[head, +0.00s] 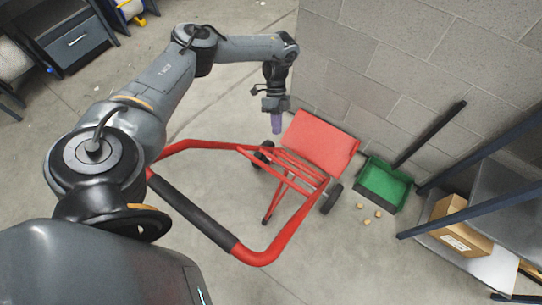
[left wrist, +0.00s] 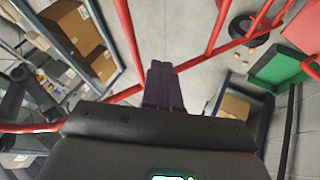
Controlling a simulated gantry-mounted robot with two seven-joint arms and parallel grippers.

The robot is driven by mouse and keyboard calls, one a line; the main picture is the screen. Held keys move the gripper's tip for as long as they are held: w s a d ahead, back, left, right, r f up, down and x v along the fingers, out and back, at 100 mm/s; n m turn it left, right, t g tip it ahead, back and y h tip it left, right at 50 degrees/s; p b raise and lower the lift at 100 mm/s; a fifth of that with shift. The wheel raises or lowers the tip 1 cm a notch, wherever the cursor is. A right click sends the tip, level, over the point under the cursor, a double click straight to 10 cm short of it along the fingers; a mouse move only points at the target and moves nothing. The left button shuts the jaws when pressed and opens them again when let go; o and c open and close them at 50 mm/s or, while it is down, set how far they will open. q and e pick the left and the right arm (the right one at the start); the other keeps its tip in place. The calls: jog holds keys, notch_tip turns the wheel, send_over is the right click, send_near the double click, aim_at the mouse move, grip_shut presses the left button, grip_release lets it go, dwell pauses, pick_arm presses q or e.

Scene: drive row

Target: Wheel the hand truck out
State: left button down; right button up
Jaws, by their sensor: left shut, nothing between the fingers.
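The red hand truck (head: 283,226) stands in the middle of the floor in the head view, its black-gripped handle (head: 192,212) towards me and its red toe plate (head: 320,143) by the block wall. Its red tubes (left wrist: 215,30) also cross the left wrist view. My left gripper (head: 277,124) hangs beside the toe plate's left edge; I cannot tell if they touch. In the left wrist view its fingers (left wrist: 162,85) are together with nothing between them. My right gripper is out of view.
A green dustpan-like tray (head: 384,184) lies by the wall, with several small tan pieces (head: 369,212) before it. A shelf with a cardboard box (head: 459,228) stands at right. A dark cabinet (head: 72,40) stands upper left. Floor left of the truck is clear.

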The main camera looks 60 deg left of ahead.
pick_arm(q)
jog(key=s+d+f+b, duration=0.4)
jog(key=s+d+f, duration=0.1)
jog(key=d+f, duration=0.1)
jog(key=shift+s+d+f, duration=0.3)
jog(key=shift+d, duration=0.1)
dwell(0.6)
